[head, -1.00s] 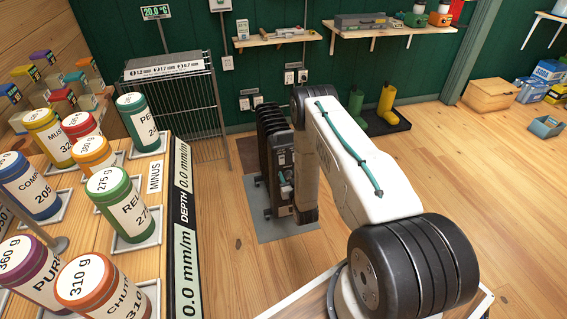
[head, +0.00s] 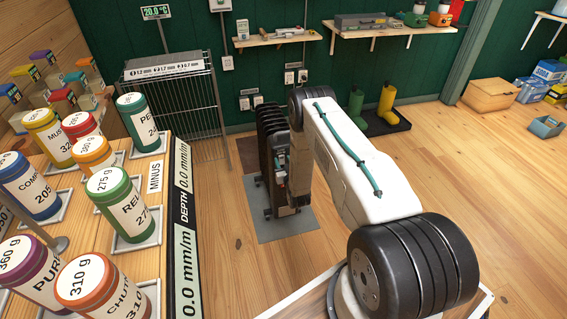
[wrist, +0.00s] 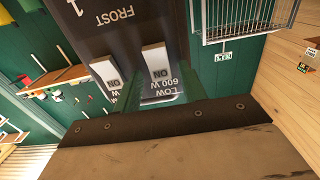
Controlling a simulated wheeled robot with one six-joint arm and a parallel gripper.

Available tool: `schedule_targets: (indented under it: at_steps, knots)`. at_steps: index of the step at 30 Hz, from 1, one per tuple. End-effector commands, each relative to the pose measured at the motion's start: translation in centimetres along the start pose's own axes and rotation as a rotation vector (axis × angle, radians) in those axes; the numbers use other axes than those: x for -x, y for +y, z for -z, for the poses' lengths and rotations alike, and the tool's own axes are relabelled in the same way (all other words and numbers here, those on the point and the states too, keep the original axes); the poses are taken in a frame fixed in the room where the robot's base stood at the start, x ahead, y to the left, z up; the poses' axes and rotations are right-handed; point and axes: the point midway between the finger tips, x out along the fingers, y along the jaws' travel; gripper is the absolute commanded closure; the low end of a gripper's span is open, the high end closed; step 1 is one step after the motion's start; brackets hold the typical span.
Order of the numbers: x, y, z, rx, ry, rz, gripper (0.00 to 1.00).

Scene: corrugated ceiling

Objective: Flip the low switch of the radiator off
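The dark radiator (head: 270,122) stands on a grey mat near the green wall, partly hidden by my arm in the head view. The wrist view shows its dark panel (wrist: 115,35) upside down, marked FROST. The low switch (wrist: 154,60) is a white rocker marked ON beside the label LOW 600 W. A second white rocker (wrist: 104,70), also marked ON, sits to its left. My gripper (wrist: 160,125) shows as a wide brown bolted edge and tan block just below the switches.
A wire rack (head: 190,100) stands left of the radiator. A counter with several labelled jars (head: 124,200) fills the left. Yellow and green boots (head: 386,103) stand on a tray to the right. The wooden floor (head: 480,190) on the right is open.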

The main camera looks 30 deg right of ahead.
Motion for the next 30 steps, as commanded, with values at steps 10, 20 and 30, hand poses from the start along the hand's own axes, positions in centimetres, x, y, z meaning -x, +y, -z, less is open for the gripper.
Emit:
schedule_targets:
  at_steps: [10, 20, 30]
  knots:
    - [0.07, 0.01, -0.19, 0.0, 0.026, 0.0, 0.99]
    - [0.23, 0.02, -0.96, 0.0, 0.261, 0.0, 0.99]
    - [0.24, 0.03, -0.9, 0.0, 0.295, -0.001, 0.99]
